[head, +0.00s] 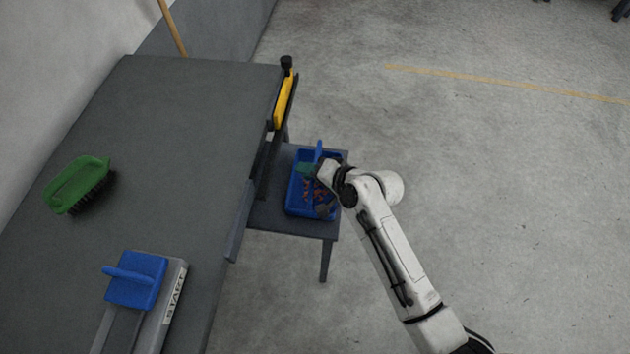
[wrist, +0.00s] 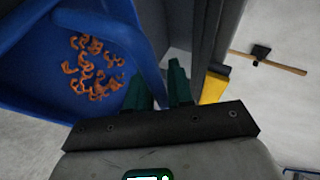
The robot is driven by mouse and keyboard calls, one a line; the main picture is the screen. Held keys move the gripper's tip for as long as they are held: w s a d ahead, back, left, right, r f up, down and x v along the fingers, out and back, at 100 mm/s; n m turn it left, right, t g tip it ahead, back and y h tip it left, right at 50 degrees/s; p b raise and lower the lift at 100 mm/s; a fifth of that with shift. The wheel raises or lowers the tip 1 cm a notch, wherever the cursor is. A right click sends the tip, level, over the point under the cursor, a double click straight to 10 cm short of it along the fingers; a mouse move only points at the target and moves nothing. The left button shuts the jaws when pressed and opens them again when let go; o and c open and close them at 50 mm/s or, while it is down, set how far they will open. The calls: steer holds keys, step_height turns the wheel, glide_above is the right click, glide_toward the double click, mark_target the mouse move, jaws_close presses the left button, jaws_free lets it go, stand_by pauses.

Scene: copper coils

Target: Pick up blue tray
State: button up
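The blue tray (head: 291,201) stands on a small low grey table beside the large workbench, in the head view. It holds several orange-brown copper coils (wrist: 92,65) and has a raised blue handle (head: 318,150). In the wrist view the tray (wrist: 150,45) fills the upper left. My gripper (wrist: 161,82) is over the tray's area in the head view, partly hidden by my wrist.
The large dark workbench (head: 175,130) stands left of the small table (head: 270,215). On it are a green brush (head: 78,183) and a blue-topped device (head: 136,280). A yellow object (head: 284,100) hangs at the bench edge.

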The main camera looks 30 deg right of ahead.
jaws_close()
steer(key=shift+r, duration=0.15)
stand_by(0.4)
